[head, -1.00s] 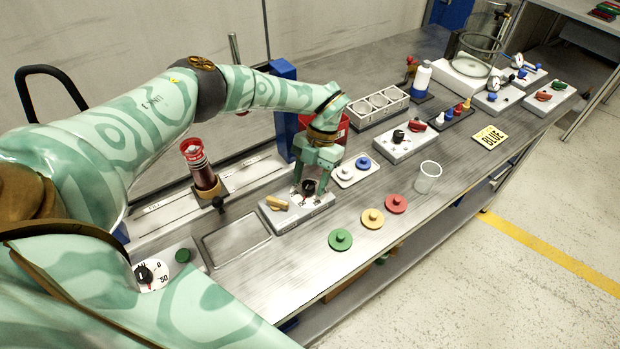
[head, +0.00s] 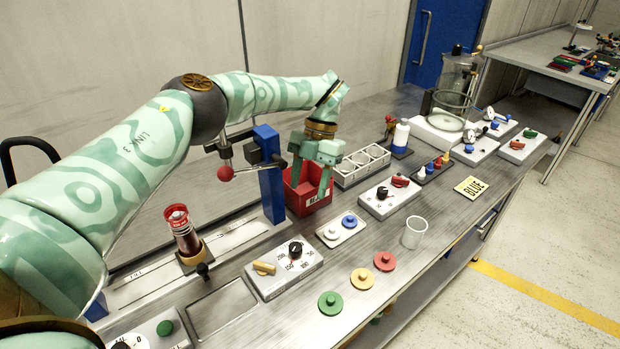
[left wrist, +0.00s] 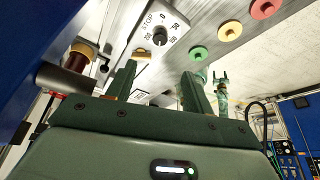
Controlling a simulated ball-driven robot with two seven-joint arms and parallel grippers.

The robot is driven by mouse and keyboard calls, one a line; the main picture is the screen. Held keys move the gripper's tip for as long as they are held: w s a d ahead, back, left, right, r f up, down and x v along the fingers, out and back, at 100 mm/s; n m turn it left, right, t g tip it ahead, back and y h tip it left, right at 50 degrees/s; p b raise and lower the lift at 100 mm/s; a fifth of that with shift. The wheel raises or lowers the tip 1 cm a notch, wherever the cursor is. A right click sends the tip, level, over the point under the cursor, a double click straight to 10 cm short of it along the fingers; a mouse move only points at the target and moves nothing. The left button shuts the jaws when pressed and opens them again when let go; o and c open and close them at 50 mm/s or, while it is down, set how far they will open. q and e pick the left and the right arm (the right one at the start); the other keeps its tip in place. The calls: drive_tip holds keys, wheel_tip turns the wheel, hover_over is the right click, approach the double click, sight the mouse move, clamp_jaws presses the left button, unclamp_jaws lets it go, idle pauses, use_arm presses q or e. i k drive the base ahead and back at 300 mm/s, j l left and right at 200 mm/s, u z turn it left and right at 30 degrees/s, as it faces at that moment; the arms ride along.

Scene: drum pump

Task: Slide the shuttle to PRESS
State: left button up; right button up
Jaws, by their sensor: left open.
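The shuttle's cylinder also shows at the left of the left wrist view (left wrist: 77,62).
A dial box with a tan handle (head: 284,268) and an empty shallow tray (head: 221,308) lie in front of the rail. The red bin (head: 300,199) stands right of the post. Green, yellow and red discs (head: 331,302) and a clear cup (head: 415,232) stand near the front edge.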

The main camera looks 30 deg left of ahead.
sight(196, 258)
drive_tip(key=k+l, duration=0.7)
drive_tip(key=k, duration=0.2)
